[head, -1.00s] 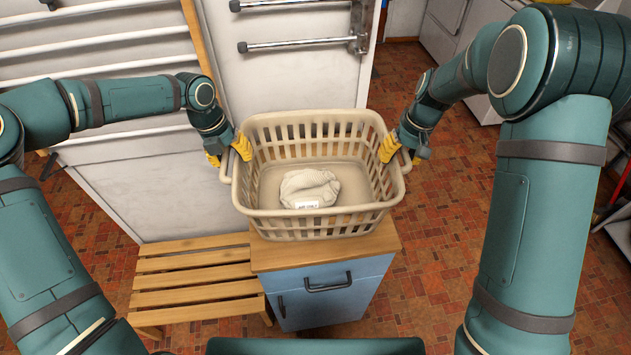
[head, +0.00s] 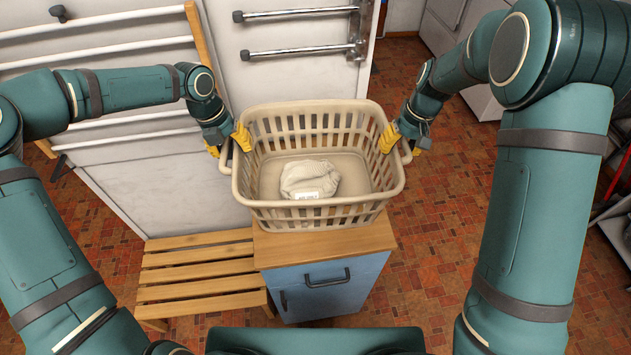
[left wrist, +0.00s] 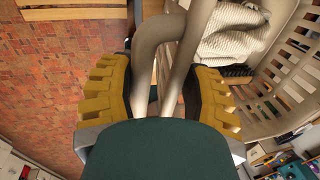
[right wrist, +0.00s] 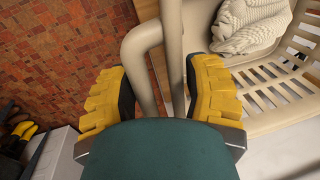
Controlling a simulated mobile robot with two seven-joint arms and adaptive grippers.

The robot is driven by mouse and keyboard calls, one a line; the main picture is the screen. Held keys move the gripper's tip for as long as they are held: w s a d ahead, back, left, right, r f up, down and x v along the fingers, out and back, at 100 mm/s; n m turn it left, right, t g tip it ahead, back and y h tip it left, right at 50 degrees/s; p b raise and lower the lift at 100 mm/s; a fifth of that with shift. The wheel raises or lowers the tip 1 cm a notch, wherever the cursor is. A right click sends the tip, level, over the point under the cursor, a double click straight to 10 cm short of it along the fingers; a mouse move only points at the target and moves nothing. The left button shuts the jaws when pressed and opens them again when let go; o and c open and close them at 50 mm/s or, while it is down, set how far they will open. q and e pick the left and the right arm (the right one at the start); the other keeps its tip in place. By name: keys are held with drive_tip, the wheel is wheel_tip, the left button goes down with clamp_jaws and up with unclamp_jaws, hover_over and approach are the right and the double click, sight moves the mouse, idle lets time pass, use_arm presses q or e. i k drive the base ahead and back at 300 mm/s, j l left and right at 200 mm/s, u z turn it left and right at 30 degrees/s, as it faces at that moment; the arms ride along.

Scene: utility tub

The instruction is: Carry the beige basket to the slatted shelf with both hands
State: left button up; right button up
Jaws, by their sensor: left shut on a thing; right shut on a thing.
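The beige basket (head: 318,214) is upright, with a cream knitted cloth (head: 309,180) and a small white label inside. It is over the cabinet's wooden top; I cannot tell the exact gap beneath it. My left gripper (head: 229,141) is shut on the basket's left handle, which also shows between the yellow fingers in the left wrist view (left wrist: 165,85). My right gripper (head: 398,143) is shut on the right handle, also seen in the right wrist view (right wrist: 150,75). The wooden slatted shelf (head: 200,277) is low at the left, its visible slats bare.
The blue cabinet (head: 325,283) with a wooden top stands right of the slatted shelf. Behind are a white panel with metal rails (head: 297,50) and a white rack (head: 105,65). Red tiled floor (head: 450,215) lies open to the right.

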sight(201, 277)
drive_tip(key=k, duration=1.5)
